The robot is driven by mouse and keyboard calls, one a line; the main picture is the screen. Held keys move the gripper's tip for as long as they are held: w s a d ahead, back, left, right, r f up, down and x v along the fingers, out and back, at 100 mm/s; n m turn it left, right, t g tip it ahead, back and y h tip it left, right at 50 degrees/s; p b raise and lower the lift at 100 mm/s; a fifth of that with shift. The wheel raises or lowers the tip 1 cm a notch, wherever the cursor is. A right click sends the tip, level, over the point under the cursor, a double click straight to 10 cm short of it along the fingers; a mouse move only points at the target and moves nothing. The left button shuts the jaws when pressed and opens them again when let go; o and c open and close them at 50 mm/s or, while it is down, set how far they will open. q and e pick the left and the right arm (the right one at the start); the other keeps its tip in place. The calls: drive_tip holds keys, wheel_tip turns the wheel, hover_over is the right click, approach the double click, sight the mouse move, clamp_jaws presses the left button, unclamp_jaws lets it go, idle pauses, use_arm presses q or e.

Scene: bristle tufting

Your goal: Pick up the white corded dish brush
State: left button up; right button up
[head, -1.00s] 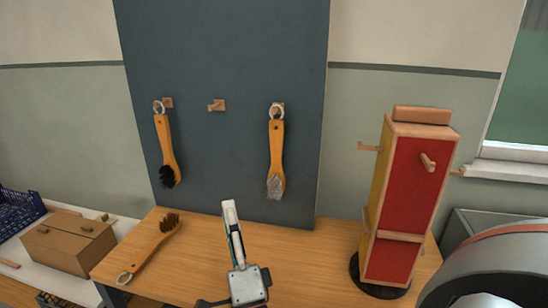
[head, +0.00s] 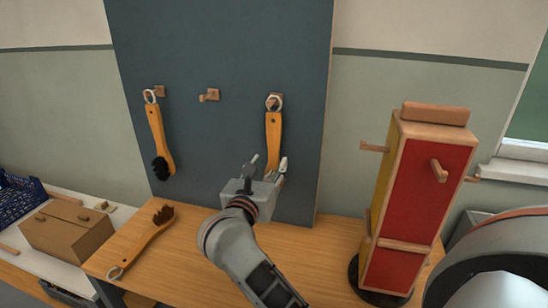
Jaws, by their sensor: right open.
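The white-bristled dish brush (head: 273,138) hangs by a pale cord loop from the right peg of the dark board. Its wooden handle shows, but its bristle head is hidden behind my right gripper. My right gripper (head: 267,169) is open at the lower part of this brush, with one finger seen to each side of the handle. I cannot tell whether it touches the brush. My left gripper is not in view.
A black-bristled brush (head: 159,140) hangs from the left peg; the middle peg (head: 209,95) is empty. A brown-bristled brush (head: 144,240) lies on the wooden table (head: 190,265). A red and yellow pegged stand (head: 415,205) stands right. A cardboard box (head: 66,235) is at left.

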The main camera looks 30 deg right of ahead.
sight(273, 154)
drive_tip(key=shift+x, duration=1.9)
drive_tip(key=shift+r, duration=0.1)
clamp_jaws()
drive_tip(key=shift+a+r+p, duration=0.1)
drive_tip(key=shift+r+p, duration=0.05)
drive_tip(key=shift+p, duration=0.15)
